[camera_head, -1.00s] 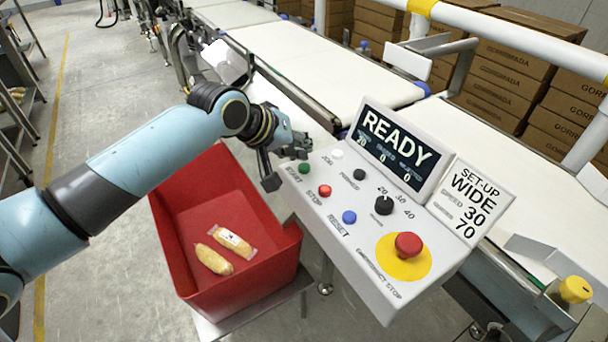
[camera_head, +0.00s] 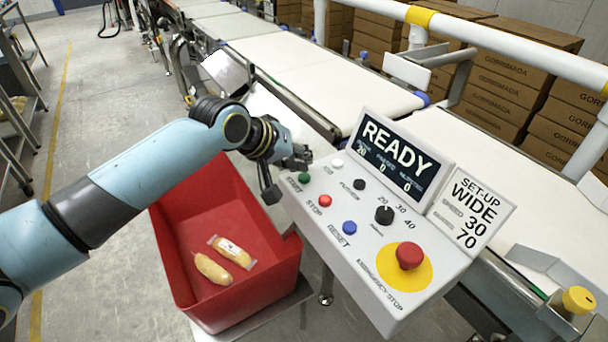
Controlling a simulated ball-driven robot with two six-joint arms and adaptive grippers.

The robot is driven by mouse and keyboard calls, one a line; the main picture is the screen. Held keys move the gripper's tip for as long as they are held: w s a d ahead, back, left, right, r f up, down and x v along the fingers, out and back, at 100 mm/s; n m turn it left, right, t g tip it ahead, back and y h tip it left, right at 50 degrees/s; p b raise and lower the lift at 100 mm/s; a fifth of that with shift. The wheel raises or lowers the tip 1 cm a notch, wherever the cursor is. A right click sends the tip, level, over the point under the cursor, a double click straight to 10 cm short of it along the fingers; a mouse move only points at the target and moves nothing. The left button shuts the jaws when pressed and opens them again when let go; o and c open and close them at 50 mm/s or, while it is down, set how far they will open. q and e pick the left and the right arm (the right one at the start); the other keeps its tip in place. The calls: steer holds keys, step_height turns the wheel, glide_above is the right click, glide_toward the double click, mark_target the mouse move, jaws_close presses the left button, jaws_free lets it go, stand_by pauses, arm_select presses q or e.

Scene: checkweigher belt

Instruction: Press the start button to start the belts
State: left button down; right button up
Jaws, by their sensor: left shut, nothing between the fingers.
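The green start button (camera_head: 304,178) sits at the upper left of the white control panel (camera_head: 335,262), next to the START label. My left gripper (camera_head: 290,178) is shut and empty, at the panel's left edge close beside the green button. I cannot tell whether a fingertip touches the button. The display (camera_head: 397,156) reads READY with 20, 0 and 0 below. The conveyor belt (camera_head: 340,82) runs behind the panel. My right gripper is not in view.
A red emergency stop (camera_head: 409,255), a red stop button (camera_head: 325,201) and a blue reset button (camera_head: 349,228) share the panel. A red bin (camera_head: 168,250) with two wrapped items stands left of it. A set-up card (camera_head: 470,208) reads WIDE 30 70.

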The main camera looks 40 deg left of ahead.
arm_select(q)
steer(key=shift+f, duration=0.1)
stand_by(0.4)
steer(key=shift+f, duration=0.35)
steer(key=shift+f, duration=0.25)
stand_by(0.4)
steer(key=shift+r, duration=0.1)
steer(key=shift+r+p, duration=0.6)
steer(key=shift+p, duration=0.4)
